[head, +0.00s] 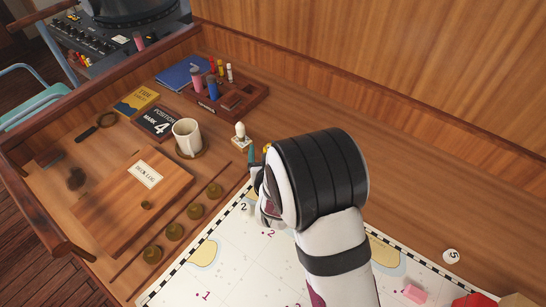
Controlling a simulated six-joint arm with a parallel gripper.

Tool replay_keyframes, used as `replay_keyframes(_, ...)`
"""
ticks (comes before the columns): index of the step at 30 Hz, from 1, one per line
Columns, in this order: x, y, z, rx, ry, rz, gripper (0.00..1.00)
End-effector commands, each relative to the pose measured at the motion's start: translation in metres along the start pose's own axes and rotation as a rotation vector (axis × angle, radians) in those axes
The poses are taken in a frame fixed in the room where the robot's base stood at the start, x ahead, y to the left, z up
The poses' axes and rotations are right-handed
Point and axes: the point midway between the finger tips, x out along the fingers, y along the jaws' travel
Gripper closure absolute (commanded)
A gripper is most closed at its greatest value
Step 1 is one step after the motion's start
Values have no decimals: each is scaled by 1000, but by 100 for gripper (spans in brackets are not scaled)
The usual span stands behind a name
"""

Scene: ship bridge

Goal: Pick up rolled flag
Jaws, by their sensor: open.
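Nothing in view can be made out for certain as the rolled flag. Upright pink (196,80) and blue (213,88) cylinders, which could be rolled cloth, stand in the wooden rack (240,103) at the back. A small teal piece (250,155) and a yellow-orange piece (266,148) show just behind my gripper, partly covered by it; what they belong to is unclear. My gripper (258,182) is open over the far edge of the chart, mostly hidden by my black and white wrist. I see nothing held in it.
A white mug (187,136) and a small white-topped stand (240,135) are left of my wrist. A wooden log board (128,198), several brass knobs (174,231) and a thin rod lie left of the chart (230,268). A wood wall (400,60) rises behind.

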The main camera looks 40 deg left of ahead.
Motion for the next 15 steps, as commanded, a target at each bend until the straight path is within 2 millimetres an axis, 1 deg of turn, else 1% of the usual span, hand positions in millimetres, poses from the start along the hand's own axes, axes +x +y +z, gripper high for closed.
replay_keyframes(2,10,3,3,1,-2,2,19)
replay_keyframes(5,31,8,7,1,-2,3,19)
replay_keyframes(6,38,8,7,2,-1,2,19)
replay_keyframes(8,47,8,6,1,0,0,19)
replay_keyframes(10,52,7,6,0,-1,0,19)
replay_keyframes(15,53,7,6,0,-1,0,19)
